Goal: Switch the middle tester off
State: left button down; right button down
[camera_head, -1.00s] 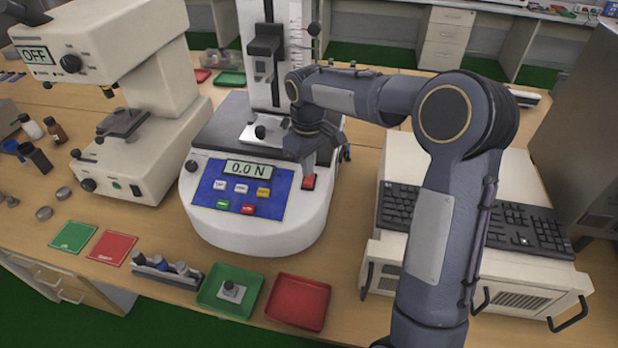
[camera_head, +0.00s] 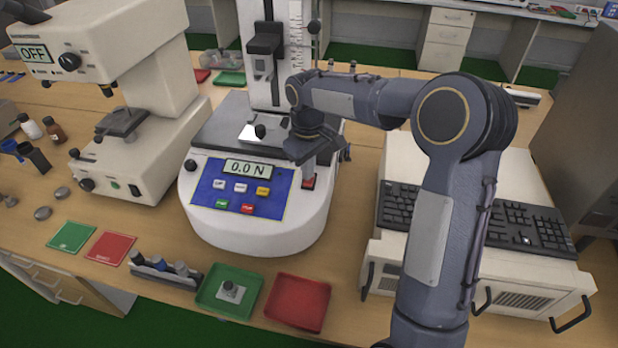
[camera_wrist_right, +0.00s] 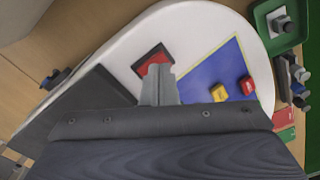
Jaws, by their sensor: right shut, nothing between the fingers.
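The middle tester (camera_head: 262,235) is a white round-based machine with a blue panel. Its display (camera_head: 248,168) reads 0.0 N. A red rocker switch (camera_head: 308,183) sits on its base, right of the panel; it also shows in the right wrist view (camera_wrist_right: 150,58). My right gripper (camera_head: 307,172) is shut and empty, its fingertips over the switch. In the right wrist view the fingertips (camera_wrist_right: 159,72) overlap the switch's near side. I cannot tell whether they touch it. My left gripper is not in view.
A tester (camera_head: 130,170) on the left shows OFF. A green tray (camera_head: 210,305) and a red tray (camera_head: 298,302) lie in front of the middle tester. A keyboard (camera_head: 480,215) rests on a beige cabinet at right.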

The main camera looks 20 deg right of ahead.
jog(key=shift+f+b, duration=0.45)
jog(key=shift+f, duration=0.25)
jog(key=shift+r, duration=0.1)
notch_tip(320, 180, up, 7)
jog(key=p, duration=0.6)
dwell(0.4)
dwell(0.4)
jog(key=s+a+r+m+t+y, duration=0.1)
jog(key=s+r+m+t, duration=0.15)
jog(key=s, duration=0.75)
jog(key=s+r+m+t+y, duration=0.15)
jog(key=s+r, duration=0.25)
jog(key=s, duration=0.6)
jog(key=s+a+f+m+t+y, duration=0.1)
jog(key=s+a+f+m, duration=0.1)
jog(key=s, duration=0.6)
jog(key=shift+a+f+t, duration=0.3)
jog(key=shift+a+f, duration=0.3)
jog(key=shift+f, duration=0.05)
